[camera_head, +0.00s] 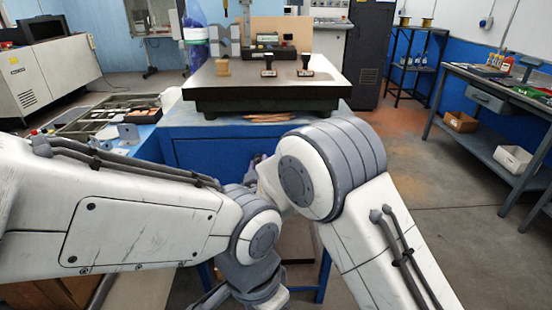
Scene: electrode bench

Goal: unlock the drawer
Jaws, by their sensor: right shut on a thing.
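The blue bench cabinet (205,152) stands ahead, with a drawer front under its top. My right arm bends in front of it. The tip of my right gripper (258,160) shows only as a small dark part close against the blue front. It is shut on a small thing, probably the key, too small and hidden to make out. The lock is hidden too. My left arm crosses from the left and its wrist (250,282) hangs low in front of the cabinet. The left fingers cannot be made out.
A dark surface plate (262,92) on the cabinet carries a wooden block (222,67) and two dark-handled stamps (269,65). A parts tray (110,112) is at left. A workbench (492,88) stands at right. Floor between is open.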

